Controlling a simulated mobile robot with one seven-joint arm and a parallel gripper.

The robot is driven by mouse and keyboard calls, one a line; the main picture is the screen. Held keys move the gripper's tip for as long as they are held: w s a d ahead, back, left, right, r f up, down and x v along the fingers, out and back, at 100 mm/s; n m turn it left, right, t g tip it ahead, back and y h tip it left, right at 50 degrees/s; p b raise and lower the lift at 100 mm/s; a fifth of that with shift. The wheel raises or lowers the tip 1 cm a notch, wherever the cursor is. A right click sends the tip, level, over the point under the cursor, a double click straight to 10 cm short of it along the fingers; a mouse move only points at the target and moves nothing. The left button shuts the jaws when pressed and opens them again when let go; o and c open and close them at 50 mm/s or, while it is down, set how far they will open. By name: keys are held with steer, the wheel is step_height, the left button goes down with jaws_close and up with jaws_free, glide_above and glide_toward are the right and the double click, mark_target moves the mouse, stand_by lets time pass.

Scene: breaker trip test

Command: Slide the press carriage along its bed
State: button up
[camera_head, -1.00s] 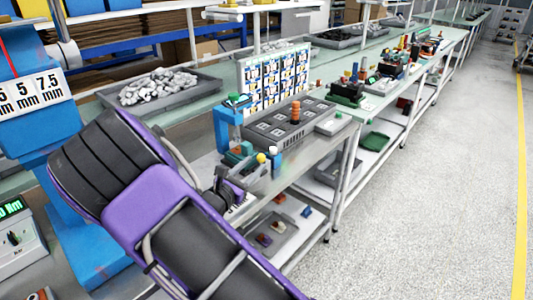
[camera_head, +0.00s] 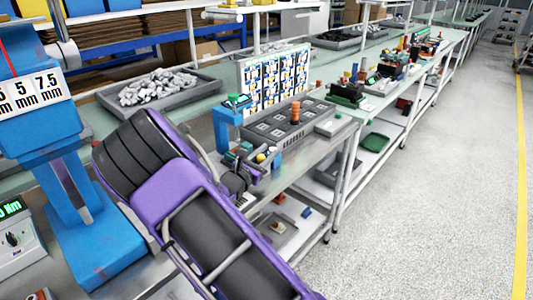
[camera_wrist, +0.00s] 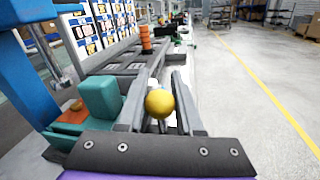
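The small blue press (camera_head: 229,122) stands on the bench. At its foot is a teal block (camera_wrist: 99,97), seen at the left in the wrist view, which seems to be part of the carriage. A yellow ball knob (camera_wrist: 159,103) shows beside it; it also appears in the head view (camera_head: 261,157). My gripper (camera_wrist: 167,78) is open, with its two fingers apart and the yellow knob appearing between them. I cannot tell whether a finger touches the knob. The carriage's bed is mostly hidden by my gripper.
A grey fixture block (camera_head: 272,131) with an orange ribbed cylinder (camera_head: 295,112) stands just behind the press. A board of breaker pictures (camera_head: 273,80) rises behind it. A tray of metal parts (camera_head: 160,92) lies to the left. The aisle floor (camera_head: 430,200) at right is clear.

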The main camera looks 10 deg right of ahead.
jaws_close()
steer(key=shift+s+a, duration=0.1)
stand_by(1.1)
steer(key=w+a+p+v, duration=0.1)
steer(key=w+a+v, duration=0.1)
steer(key=v, duration=1.2)
steer(key=w+a+p+v, duration=0.1)
steer(key=w+a+v, duration=0.1)
steer(key=v, duration=1.3)
steer(key=w+a+p+v, duration=0.1)
steer(key=a+v, duration=0.1)
steer(key=v, duration=1.2)
steer(key=shift+w+a+p, duration=0.25)
steer(key=shift+w+p, duration=0.05)
steer(key=shift+f, duration=0.1)
steer(key=o, duration=0.5)
jaws_free()
steer(key=shift+a, duration=0.1)
steer(key=shift+s, duration=0.1)
steer(key=b+v, duration=0.1)
steer(key=v, duration=1.6)
steer(key=shift+s+a, duration=0.15)
